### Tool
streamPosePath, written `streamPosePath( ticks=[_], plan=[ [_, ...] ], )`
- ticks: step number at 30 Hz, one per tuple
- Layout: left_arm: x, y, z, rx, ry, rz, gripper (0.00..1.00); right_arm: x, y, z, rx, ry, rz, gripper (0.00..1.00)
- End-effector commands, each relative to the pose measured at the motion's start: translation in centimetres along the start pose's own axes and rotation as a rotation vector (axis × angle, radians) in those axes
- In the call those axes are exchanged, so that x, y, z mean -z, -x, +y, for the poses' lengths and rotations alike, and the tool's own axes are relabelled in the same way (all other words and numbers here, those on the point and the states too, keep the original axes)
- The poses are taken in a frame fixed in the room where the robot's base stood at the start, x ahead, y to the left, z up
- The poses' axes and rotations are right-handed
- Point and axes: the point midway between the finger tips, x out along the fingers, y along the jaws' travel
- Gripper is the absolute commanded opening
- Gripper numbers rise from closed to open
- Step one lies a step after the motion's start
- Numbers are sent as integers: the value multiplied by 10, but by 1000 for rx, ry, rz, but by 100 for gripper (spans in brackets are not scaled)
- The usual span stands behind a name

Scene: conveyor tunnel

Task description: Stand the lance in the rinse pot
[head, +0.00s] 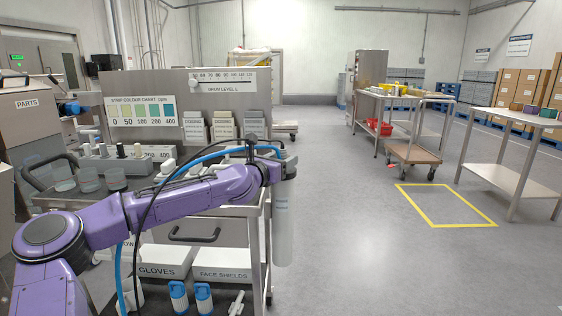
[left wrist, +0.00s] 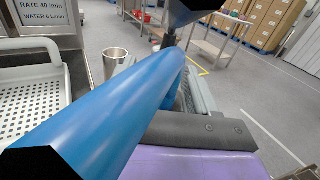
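My left arm reaches from the lower left across the cart in the head view. Its gripper (head: 272,166) is at the cart's right edge, above a pale hanging cylinder (head: 284,222). The fingers are not clear there. A steel pot (left wrist: 116,63), which looks like the rinse pot, stands upright in the left wrist view, beyond a large blue tube (left wrist: 112,112). The tube crosses that view close to the camera and hides much of it. I cannot make out the lance for certain, nor whether the gripper holds it. My right gripper is not in view.
A perforated tray (left wrist: 28,95) lies left of the pot. Clear cups (head: 88,180) and a colour chart panel (head: 145,112) are on the cart's left. A blue hose (head: 196,160) runs along my arm. Open floor (head: 350,235) lies to the right.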

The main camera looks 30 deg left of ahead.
Motion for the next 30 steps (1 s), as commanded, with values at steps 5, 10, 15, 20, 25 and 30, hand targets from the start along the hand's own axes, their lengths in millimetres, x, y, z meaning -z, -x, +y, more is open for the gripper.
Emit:
streamPosePath(
  ticks=[5,10,15,20,25,30],
  plan=[
    [0,0,0,0,0,0,59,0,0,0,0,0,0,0],
    [0,5,1,-1,1,0,59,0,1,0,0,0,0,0],
    [-4,38,2,-1,9,-3,59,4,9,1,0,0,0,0],
    [-4,73,2,-1,11,-3,59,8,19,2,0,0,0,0],
    [-2,96,1,-1,8,-1,59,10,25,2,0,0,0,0],
    [0,106,0,0,2,0,59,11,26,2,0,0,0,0]
  ],
)
